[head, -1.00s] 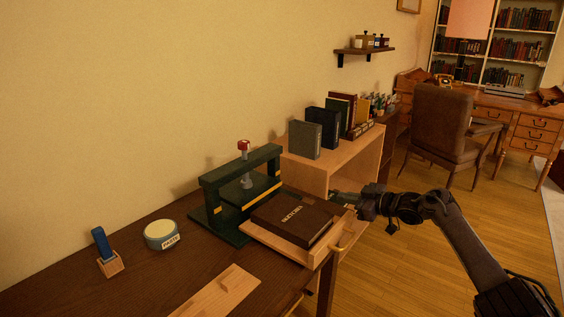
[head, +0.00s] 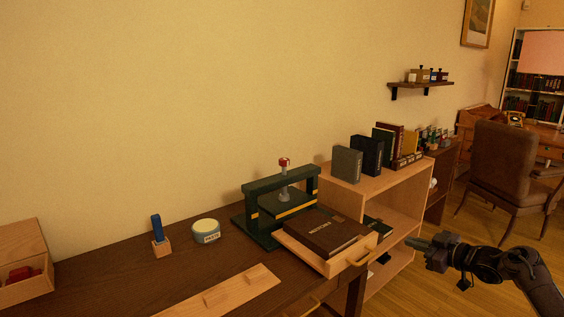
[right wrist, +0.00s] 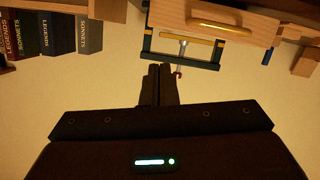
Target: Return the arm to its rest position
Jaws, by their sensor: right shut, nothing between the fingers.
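My right gripper (head: 418,243) is at the lower right of the head view, to the right of the desk press and its tray, in front of the open shelf. It is shut and empty, clear of the tray handle. In the right wrist view the closed fingers (right wrist: 160,84) show at the middle, with the press (right wrist: 190,50) upside down beyond them. A dark brown book (head: 325,233) lies flat on the wooden tray (head: 325,265) at the green press (head: 262,215). My left gripper is not in view.
The wooden shelf (head: 390,190) holds several upright books (head: 367,155). On the dark desk (head: 120,270) stand a round paste tin (head: 206,232), a blue-handled tool (head: 157,228) in a block, a wooden board (head: 225,293) and a wooden box (head: 25,285). A chair (head: 502,165) stands at right.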

